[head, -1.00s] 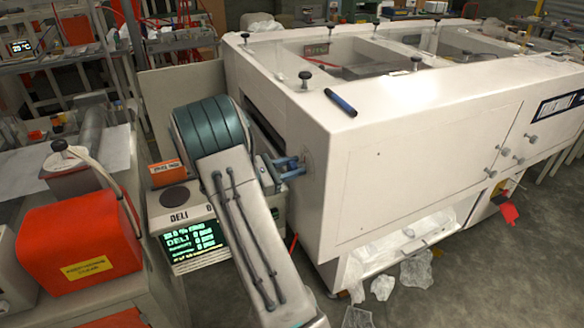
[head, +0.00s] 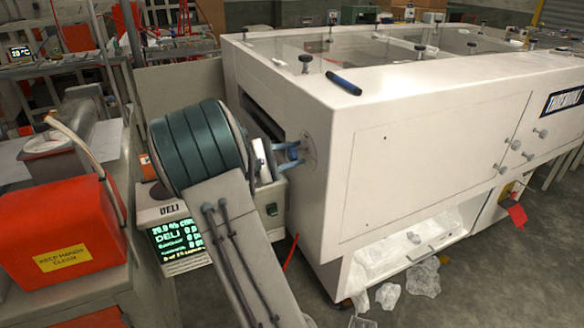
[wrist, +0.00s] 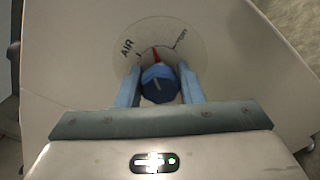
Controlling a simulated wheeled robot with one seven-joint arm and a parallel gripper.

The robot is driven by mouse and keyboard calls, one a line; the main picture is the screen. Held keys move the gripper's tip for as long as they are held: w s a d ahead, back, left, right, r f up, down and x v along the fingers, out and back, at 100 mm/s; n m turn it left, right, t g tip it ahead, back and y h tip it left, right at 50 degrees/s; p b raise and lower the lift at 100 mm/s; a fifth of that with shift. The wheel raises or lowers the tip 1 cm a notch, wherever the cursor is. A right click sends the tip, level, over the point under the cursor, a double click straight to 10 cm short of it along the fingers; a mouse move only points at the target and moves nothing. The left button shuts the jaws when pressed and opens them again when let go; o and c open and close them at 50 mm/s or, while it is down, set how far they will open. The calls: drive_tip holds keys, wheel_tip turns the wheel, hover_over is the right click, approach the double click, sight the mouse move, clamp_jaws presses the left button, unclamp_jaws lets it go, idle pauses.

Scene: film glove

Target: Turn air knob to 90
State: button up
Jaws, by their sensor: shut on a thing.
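The air knob (wrist: 160,86) is a blue knob at the middle of the wrist view, on a pale round dial plate (wrist: 139,33) marked "AIR". A red pointer shows just above the knob, and the numbers are too small to read. My gripper (wrist: 160,75) has one blue finger on each side of the knob and is shut on it. In the head view, my gripper (head: 298,152) reaches the dial plate (head: 309,151) on the near end of the large white machine (head: 350,120). The knob itself is hidden there by the fingers.
A red box (head: 50,232) with a yellow sign is at the left. Crumpled clear film (head: 424,277) lies at the machine's foot.

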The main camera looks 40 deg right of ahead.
drive_tip(key=m+b, duration=0.2)
drive_tip(key=b, duration=0.1)
drive_tip(key=m+b, duration=0.4)
drive_tip(key=b, duration=0.1)
drive_tip(key=shift+f+b, duration=0.35)
drive_tip(key=shift+f, duration=0.05)
drive_tip(key=m+b, duration=0.3)
drive_tip(key=shift+r, duration=0.1)
drive_tip(key=shift+r+m+b, duration=0.1)
drive_tip(key=shift+m+b, duration=0.4)
drive_tip(key=shift+b, duration=0.35)
drive_tip(key=shift+r, duration=0.1)
drive_tip(key=o, duration=1)
drive_tip(key=shift+c, duration=0.2)
drive_tip(key=p+v, duration=0.1)
drive_tip(key=v, duration=1.3)
